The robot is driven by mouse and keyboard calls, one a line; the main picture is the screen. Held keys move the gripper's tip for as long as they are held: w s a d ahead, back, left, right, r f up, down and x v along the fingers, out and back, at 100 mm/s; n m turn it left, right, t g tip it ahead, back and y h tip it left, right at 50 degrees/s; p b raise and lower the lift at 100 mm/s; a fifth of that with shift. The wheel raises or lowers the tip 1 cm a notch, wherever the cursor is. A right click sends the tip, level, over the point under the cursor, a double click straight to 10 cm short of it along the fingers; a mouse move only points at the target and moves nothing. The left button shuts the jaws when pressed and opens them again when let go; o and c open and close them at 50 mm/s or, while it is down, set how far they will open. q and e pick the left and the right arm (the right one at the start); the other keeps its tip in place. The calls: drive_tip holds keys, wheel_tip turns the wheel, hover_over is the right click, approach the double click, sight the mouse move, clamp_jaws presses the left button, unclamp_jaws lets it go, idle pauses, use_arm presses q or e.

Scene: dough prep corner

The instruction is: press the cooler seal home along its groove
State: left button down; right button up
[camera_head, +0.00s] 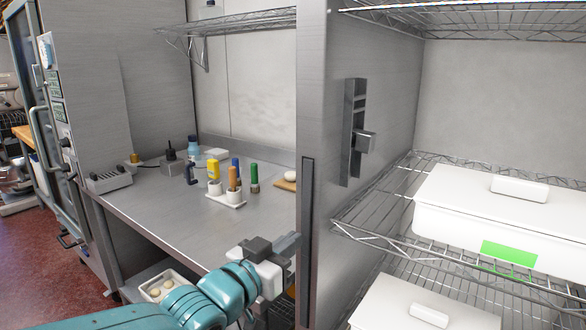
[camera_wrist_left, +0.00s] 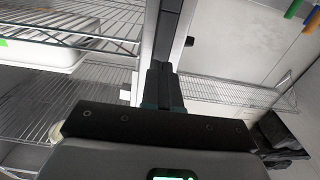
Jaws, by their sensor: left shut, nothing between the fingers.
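The cooler seal (camera_head: 306,230) is a dark narrow strip that runs upright along the front edge of the cooler's steel side wall (camera_head: 335,250). In the left wrist view the dark strip (camera_wrist_left: 170,28) comes down from the top edge to the fingertips. My left gripper (camera_head: 293,241) is shut and empty, with its tips right at the strip in the head view. In the left wrist view my gripper (camera_wrist_left: 161,72) hides part of the strip. I cannot tell whether the tips touch it. The groove itself is not clear to see. My right gripper is not in view.
Wire shelves (camera_head: 360,232) inside the cooler hold white lidded bins (camera_head: 490,225), one with a green label. A steel counter (camera_head: 170,205) on the left carries a small caddy of coloured-top bottles (camera_head: 226,198). A wall latch (camera_head: 355,130) juts out inside the cooler.

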use_arm(q)
drive_tip(key=shift+x, duration=1.05)
drive_tip(key=shift+r, duration=0.15)
idle(0.4)
drive_tip(key=shift+s+a+f+b, duration=0.15)
drive_tip(key=shift+s+f+b, duration=0.05)
drive_tip(key=shift+s+b, duration=0.1)
drive_tip(key=shift+v, duration=0.95)
drive_tip(key=b+v, duration=0.1)
drive_tip(key=v, duration=0.3)
drive_tip(key=shift+a, duration=0.1)
